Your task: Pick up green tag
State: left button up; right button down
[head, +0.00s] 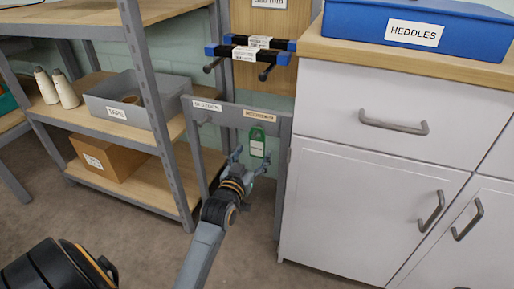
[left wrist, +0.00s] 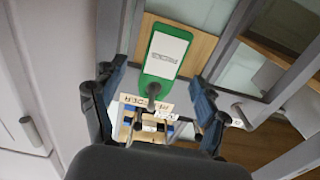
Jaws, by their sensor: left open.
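The green tag (head: 257,142), with a white label on its face, hangs on the right side of a grey rail between the shelf and the white cabinet. In the left wrist view the tag (left wrist: 165,52) hangs from a dark peg (left wrist: 154,91). My left gripper (head: 251,157) is open just in front of the tag's lower part. Its two fingers (left wrist: 156,80) stand apart on either side of the peg and tag in the wrist view, with no clear contact. My right gripper is in neither view.
The grey rail (head: 236,110) carries another, empty peg (head: 203,121) at left. Black bars with blue ends (head: 250,51) jut out above. The white cabinet (head: 370,170) stands close on the right, and the grey metal shelf (head: 150,90) on the left.

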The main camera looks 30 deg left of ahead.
aim_at(257, 145)
pick_arm(q)
jog(key=b+x, duration=0.2)
jog(key=x, duration=0.3)
jog(key=shift+a, duration=0.1)
jog(key=shift+s, duration=0.1)
jog(key=c, duration=1.1)
